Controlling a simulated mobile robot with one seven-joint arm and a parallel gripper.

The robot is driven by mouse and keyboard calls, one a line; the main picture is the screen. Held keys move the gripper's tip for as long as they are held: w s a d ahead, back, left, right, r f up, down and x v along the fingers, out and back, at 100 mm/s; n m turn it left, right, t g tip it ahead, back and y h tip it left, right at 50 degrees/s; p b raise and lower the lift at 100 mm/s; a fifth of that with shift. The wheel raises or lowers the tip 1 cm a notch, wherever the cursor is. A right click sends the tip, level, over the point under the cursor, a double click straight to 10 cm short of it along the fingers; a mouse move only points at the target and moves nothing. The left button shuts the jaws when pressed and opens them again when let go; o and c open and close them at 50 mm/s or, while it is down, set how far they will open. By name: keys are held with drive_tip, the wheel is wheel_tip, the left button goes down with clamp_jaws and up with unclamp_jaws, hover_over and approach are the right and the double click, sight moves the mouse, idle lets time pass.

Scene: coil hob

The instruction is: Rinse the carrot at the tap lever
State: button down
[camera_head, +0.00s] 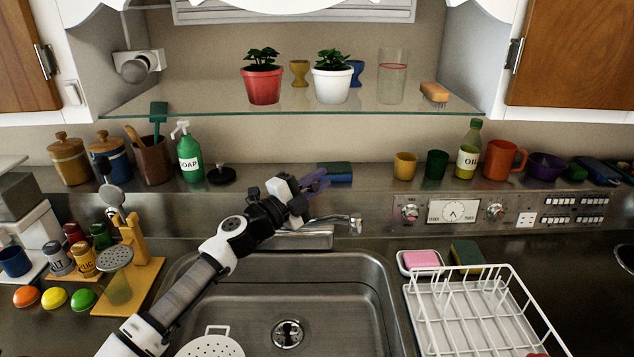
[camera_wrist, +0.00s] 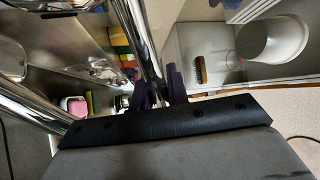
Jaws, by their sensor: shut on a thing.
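My gripper (camera_head: 312,182) reaches over the back of the sink, above the chrome tap (camera_head: 340,221). In the wrist view its dark purple fingers (camera_wrist: 158,90) stand on either side of a slim chrome bar, which I take for the tap lever (camera_wrist: 141,40). The gripper is shut on it. My wrist hides most of the lever in the head view. The tap's spout points right over the sink basin. No water shows. I cannot make out a carrot in either view.
The steel sink (camera_head: 345,285) holds a perforated white utensil (camera_head: 212,343) at its lower left. A white dish rack (camera_head: 470,315) stands right of it, by a pink sponge (camera_head: 422,258). A glass shelf (camera_head: 210,108) with pots crosses above. A soap bottle (camera_head: 189,155) stands left.

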drive_tip(key=shift+w+a+r+n, duration=0.1)
drive_tip(key=shift+r+n, duration=0.3)
drive_tip(key=shift+n, duration=0.2)
drive_tip(key=c, duration=1.4)
unclamp_jaws()
drive_tip(key=shift+o, duration=0.2)
drive_tip(key=b+v, duration=0.6)
drive_tip(key=v, duration=0.7)
drive_tip(key=shift+s+a, duration=0.2)
drive_tip(key=shift+s, duration=0.15)
drive_tip(key=shift+f, duration=0.15)
